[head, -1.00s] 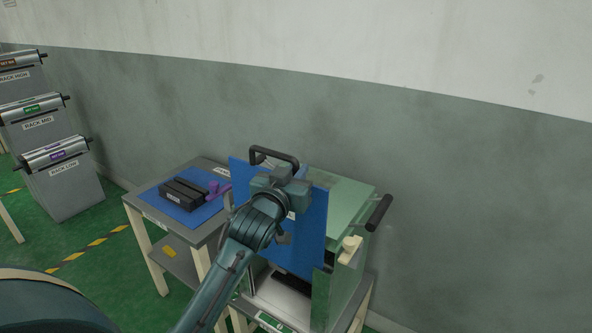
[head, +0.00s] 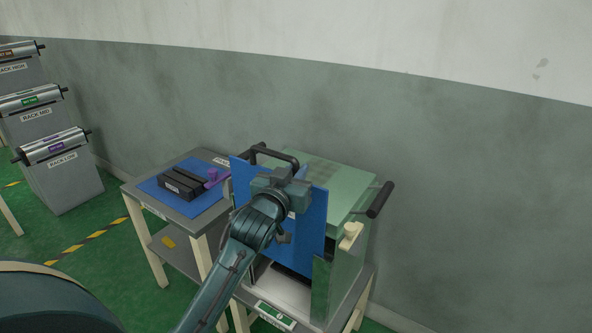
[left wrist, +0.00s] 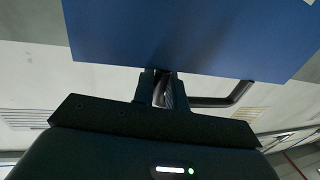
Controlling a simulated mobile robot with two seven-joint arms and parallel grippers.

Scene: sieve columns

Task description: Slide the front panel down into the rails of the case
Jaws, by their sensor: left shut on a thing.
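The front panel (head: 312,220) is a flat blue sheet with a black handle (head: 274,154) at its top. It stands upright in front of the case (head: 343,285), a pale green box on a table. It hides most of the case's open front. My left gripper (head: 282,186) is shut on the panel. In the left wrist view the gripper's fingers (left wrist: 162,88) meet the blue panel (left wrist: 190,35) at its edge. Whether the panel's edges sit in the rails cannot be seen. My right gripper is not in view.
A side table to the left holds a blue mat (head: 200,208) with a black block (head: 182,185) and a purple part (head: 212,176). The case has a black side handle (head: 380,199) and a cream latch-like part (head: 350,236). Racks (head: 62,180) with rollers stand far left.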

